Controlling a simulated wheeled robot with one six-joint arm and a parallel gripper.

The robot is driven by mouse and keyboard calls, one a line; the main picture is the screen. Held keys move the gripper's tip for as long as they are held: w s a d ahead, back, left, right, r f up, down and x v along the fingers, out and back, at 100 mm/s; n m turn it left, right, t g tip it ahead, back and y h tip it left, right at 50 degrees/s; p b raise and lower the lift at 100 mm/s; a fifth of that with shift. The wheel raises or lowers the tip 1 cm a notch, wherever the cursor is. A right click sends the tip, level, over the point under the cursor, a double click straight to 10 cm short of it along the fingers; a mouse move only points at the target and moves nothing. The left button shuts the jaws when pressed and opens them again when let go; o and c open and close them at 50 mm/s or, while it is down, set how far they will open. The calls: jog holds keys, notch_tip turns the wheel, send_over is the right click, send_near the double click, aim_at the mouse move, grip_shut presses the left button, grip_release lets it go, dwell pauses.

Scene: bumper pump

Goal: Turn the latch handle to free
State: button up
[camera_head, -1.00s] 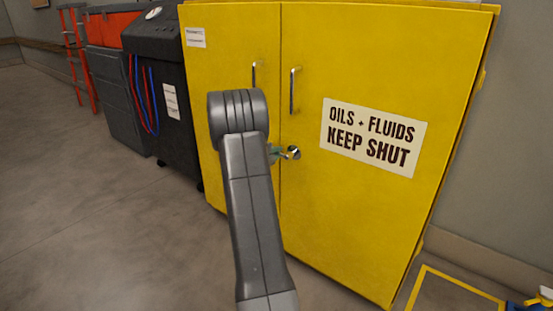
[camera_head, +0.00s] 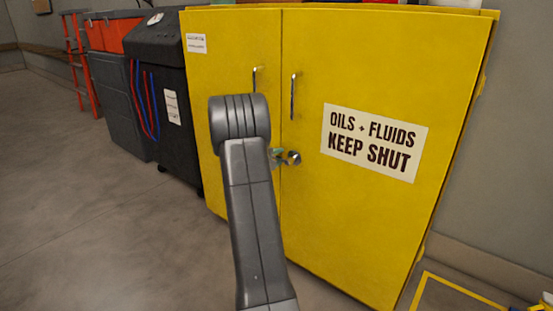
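The yellow two-door cabinet (camera_head: 375,230) stands shut in front of me. Its latch, a small round silver fitting (camera_head: 294,158), sits on the right door beside the seam, below the door pulls. A small greenish piece (camera_head: 277,152) shows just left of it, against the edge of my arm. I cannot tell whether this piece is part of the latch or of my gripper. My grey arm rises from the bottom and hides most of what is left of the latch. My gripper's fingers are not clearly visible, so their opening and contact cannot be told.
Two vertical pulls (camera_head: 292,95) flank the door seam above the latch. A label reading "OILS + FLUIDS KEEP SHUT" (camera_head: 374,143) is on the right door. A dark machine (camera_head: 172,95) with red and blue hoses stands close left. Open floor (camera_head: 80,200) lies at left.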

jog(key=p+v, duration=0.3)
jog(key=v, duration=1)
jog(key=shift+s+a, duration=0.25)
jog(key=shift+s, duration=0.05)
jog(key=shift+w, duration=0.1)
jog(key=b+x, duration=0.3)
jog(key=x, duration=1)
jog(key=shift+w+d, duration=0.25)
jog(key=shift+d, duration=0.05)
